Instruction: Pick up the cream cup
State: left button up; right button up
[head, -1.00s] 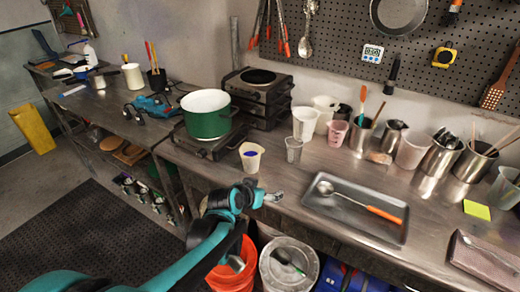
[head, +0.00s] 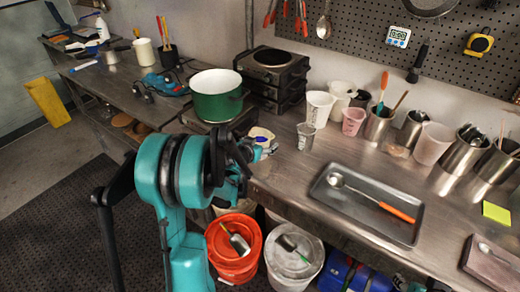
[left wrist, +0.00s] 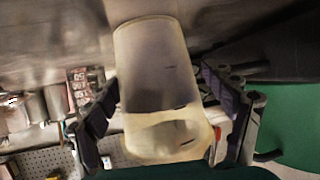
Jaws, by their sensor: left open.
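The cream cup (head: 262,134) stands on the steel bench just in front of the green pot (head: 216,103), partly hidden behind my left arm in the head view. In the left wrist view the cup (left wrist: 152,65) fills the middle, between the two spread fingers of my left gripper (left wrist: 165,112). The fingers are open, one on each side of the cup; I cannot tell whether either touches it. In the head view my left gripper (head: 246,160) is at the bench's front edge by the cup, its fingers mostly hidden by the arm. My right gripper is not in view.
A small clear cup (head: 306,136) stands close right of the cream cup, with a white cup (head: 319,108) behind it. A tray (head: 380,218) with a ladle lies to the right. An orange bucket (head: 222,264) and a white bucket (head: 304,262) stand below the bench edge.

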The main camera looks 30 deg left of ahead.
pick_arm(q)
jog(key=shift+x, duration=1.2)
jog(key=shift+s, duration=0.1)
jog(key=c, duration=1.5)
jog(key=shift+c, duration=0.4)
